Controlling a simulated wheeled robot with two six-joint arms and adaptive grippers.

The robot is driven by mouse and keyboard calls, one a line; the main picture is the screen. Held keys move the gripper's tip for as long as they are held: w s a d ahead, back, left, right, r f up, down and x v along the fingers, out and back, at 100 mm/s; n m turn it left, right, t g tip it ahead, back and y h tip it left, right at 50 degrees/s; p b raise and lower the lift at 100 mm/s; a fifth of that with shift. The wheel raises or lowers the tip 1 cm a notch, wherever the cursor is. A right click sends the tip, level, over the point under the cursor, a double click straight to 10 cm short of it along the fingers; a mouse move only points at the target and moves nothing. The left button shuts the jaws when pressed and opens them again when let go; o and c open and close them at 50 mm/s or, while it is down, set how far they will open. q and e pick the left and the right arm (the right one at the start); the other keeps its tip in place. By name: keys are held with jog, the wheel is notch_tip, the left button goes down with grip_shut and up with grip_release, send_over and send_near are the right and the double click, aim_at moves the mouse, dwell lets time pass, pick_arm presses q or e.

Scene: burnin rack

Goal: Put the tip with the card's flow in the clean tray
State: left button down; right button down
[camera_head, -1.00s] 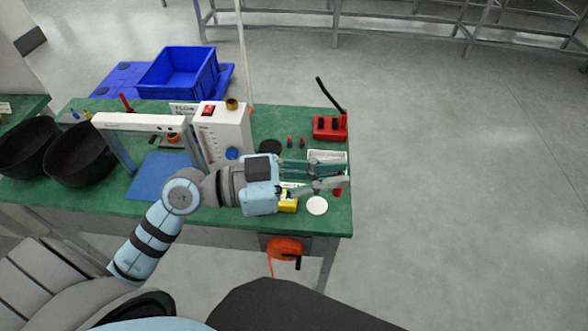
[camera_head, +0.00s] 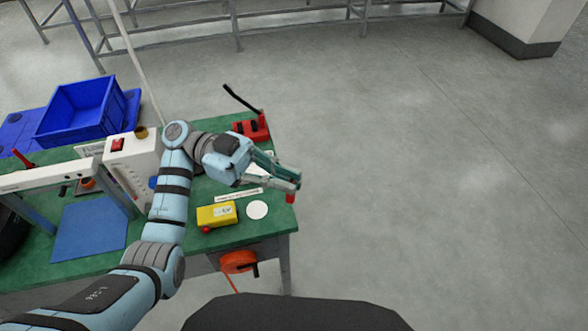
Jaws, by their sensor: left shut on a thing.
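My left gripper (camera_head: 291,184) is over the right edge of the green bench, shut on a small red tip (camera_head: 290,198) that hangs below the fingers. A white tray (camera_head: 257,170) shows only in part behind the fingers. A white label strip (camera_head: 239,195) lies in front of it; its print is too small to read. A card (camera_head: 90,150) stands by the white instrument box (camera_head: 132,160), partly hidden; its text cannot be read now. My forearm covers part of the bench, and the loose tips there are hidden. My right gripper is out of view.
A yellow box (camera_head: 217,215) and a white disc (camera_head: 257,210) lie near the bench front. A red holder (camera_head: 252,128) with a black stem stands at the back. A blue crate (camera_head: 77,112) and blue mat (camera_head: 88,230) are at left. Open floor lies right.

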pick_arm(q)
jog(key=w+r+n+t+h, duration=0.1)
jog(key=w+r+n+t, duration=0.3)
jog(key=w+r+t, duration=0.3)
jog(key=w+a+r+n+t+y, duration=0.2)
jog(key=a+r+n+t, duration=0.3)
jog(key=a+t, duration=0.4)
jog(key=s+a+f+n+t+y, duration=0.1)
jog(key=s+a+f, duration=0.3)
jog(key=s+f, duration=0.7)
notch_tip(320, 180, down, 3)
jog(key=shift+a+r+n, duration=0.1)
jog(key=shift+a+n, duration=0.25)
jog(key=shift+n, duration=0.45)
